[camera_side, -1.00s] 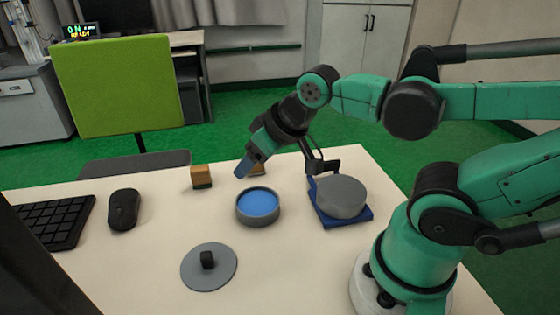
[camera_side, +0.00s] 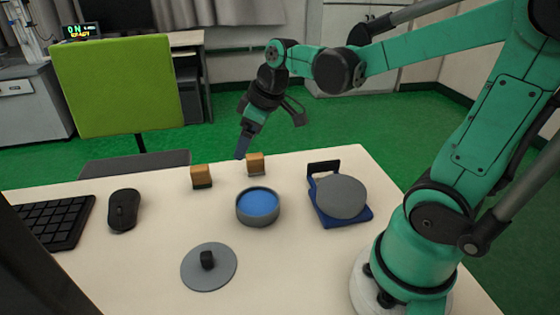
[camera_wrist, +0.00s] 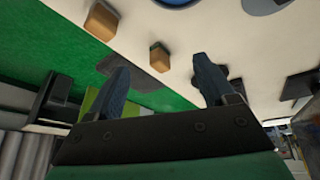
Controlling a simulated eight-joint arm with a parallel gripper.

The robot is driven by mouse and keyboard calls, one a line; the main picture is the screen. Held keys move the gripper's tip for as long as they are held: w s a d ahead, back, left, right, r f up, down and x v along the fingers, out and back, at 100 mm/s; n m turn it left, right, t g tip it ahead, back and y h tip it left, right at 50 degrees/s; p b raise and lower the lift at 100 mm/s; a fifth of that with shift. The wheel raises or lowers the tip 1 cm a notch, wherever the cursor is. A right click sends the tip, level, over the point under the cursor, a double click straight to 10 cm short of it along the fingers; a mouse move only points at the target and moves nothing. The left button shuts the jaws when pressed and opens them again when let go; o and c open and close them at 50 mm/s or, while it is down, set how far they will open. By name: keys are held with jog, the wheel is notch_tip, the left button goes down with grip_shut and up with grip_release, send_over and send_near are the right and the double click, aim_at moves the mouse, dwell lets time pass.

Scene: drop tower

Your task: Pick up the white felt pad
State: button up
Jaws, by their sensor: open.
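The white felt pad (camera_side: 256,172) shows as a thin pale layer under a small wooden block near the table's far edge in the side view. I take the block (camera_wrist: 101,22) at the upper left of the wrist view as the same one; its pale layer is not clear there. My gripper (camera_side: 241,152) is above and beyond the table's far edge, to the left of this block and apart from it. In the wrist view my gripper (camera_wrist: 161,64) has its two fingers spread wide, with nothing held.
A second wooden block with a green base (camera_side: 202,177) stands to the left. A round grey dish with a blue inside (camera_side: 258,204) is in front. A grey disc (camera_side: 341,197) lies on a blue stand (camera_side: 362,215). A knobbed lid (camera_side: 225,270) and mouse (camera_side: 124,210) are also near.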

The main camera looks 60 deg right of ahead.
aim_at(256, 156)
jog(key=w+d+f+n, duration=0.1)
jog(key=d+f, duration=0.1)
jog(key=d, duration=0.1)
jog(key=w+d+f+n+g+y, duration=0.1)
jog(key=d+f+n, duration=0.1)
jog(key=d, duration=0.1)
jog(key=w+d+f+n+y, duration=0.1)
jog(key=w+d+f+n, duration=0.1)
jog(key=d+f, duration=0.1)
jog(key=shift+d+f+g, duration=0.1)
jog(key=shift+g, duration=0.2)
jog(key=shift+w+f, duration=0.1)
jog(key=shift+f, duration=0.15)
jog(key=shift+x, duration=2.65)
jog(key=shift+c, duration=0.3)
grip_shut()
jog(key=shift+r, duration=0.1)
notch_tip(256, 156, up, 20)
